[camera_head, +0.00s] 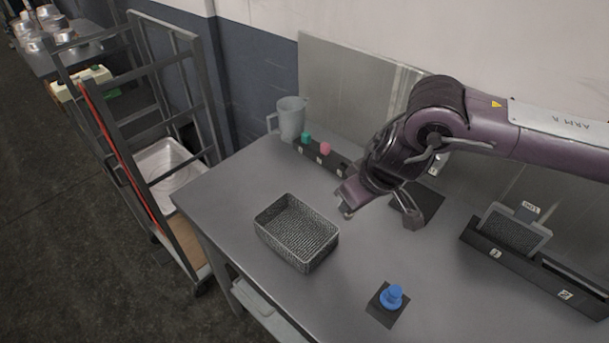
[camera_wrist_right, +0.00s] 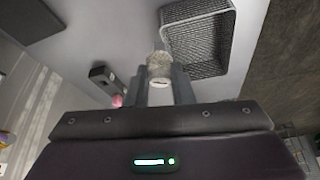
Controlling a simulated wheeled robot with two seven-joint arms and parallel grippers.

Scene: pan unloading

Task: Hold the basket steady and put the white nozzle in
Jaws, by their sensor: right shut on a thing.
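The basket (camera_head: 296,233) is a grey, open, rectangular mesh tray on the table, left of centre. It also shows ahead of the gripper in the right wrist view (camera_wrist_right: 207,66). My right gripper (camera_wrist_right: 161,86) is shut on a small whitish cylindrical piece (camera_wrist_right: 160,66), which looks like the white nozzle. In the head view my right gripper (camera_head: 350,197) is above the table, right of the basket and apart from it. The held piece is not clear there. My left gripper is not in view, and nothing holds the basket.
A black rack (camera_head: 322,158) holds a teal nozzle (camera_head: 306,138) and a pink nozzle (camera_head: 325,149). A grey jug (camera_head: 291,118) stands behind it. A blue nozzle (camera_head: 391,296) stands on a dark pad in front. Another black rack (camera_head: 535,268) is at right. A cart (camera_head: 146,100) stands left.

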